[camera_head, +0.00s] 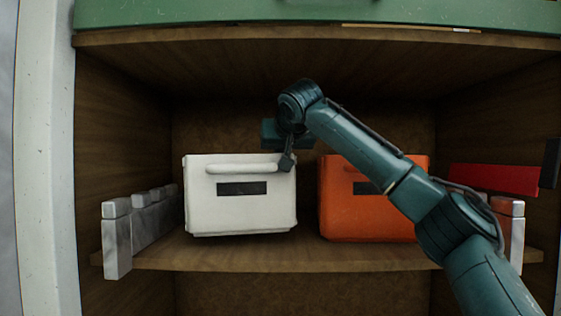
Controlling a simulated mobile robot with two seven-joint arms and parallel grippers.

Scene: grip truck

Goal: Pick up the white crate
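The white crate (240,212) stands upright on the wooden shelf, left of centre. It has a rounded handle bar (240,168) across its upper front and a dark label below that. My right arm comes in from the lower right, and my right gripper (286,162) is at the crate's upper right corner, beside the right end of the handle. I cannot tell whether the gripper touches the crate. Its fingers are small and dark, partly hidden by the wrist, so their opening is unclear. My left gripper is not in view.
An orange crate (345,215) stands to the right, partly behind my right arm. Grey blocks (117,240) line the shelf's left edge. A red object (495,179) lies at the right. A green drawer (220,12) is above; the shelf (270,256) is bare in front.

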